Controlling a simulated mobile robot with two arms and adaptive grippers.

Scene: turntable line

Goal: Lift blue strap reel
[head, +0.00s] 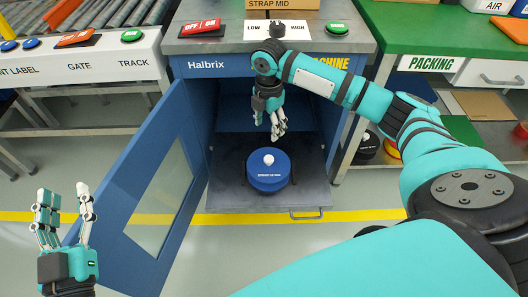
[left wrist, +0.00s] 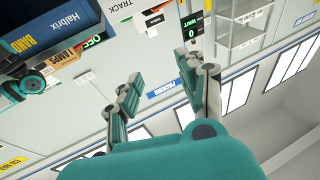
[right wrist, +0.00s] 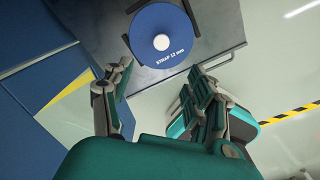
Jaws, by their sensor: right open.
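The blue strap reel (head: 268,176) sits on the pulled-out grey tray (head: 235,200) of the open blue cabinet. It has a white knob on top and lettering on its face. It also shows whole in the right wrist view (right wrist: 160,30), beyond my right fingertips. My right gripper (head: 277,135) points down above and a little behind the reel in the head view, open and apart from it. Its fingers (right wrist: 155,78) are spread with nothing between them. My left gripper (head: 64,205) is raised at the lower left, fingers up, open and empty, far from the reel.
The blue cabinet door (head: 135,190) with a window stands open left of the tray. A tray handle (head: 305,213) sticks out in front. A green packing bench (head: 450,35) is at right, with reels on its lower shelf. A roller line (head: 100,15) is at left. Floor in front is clear.

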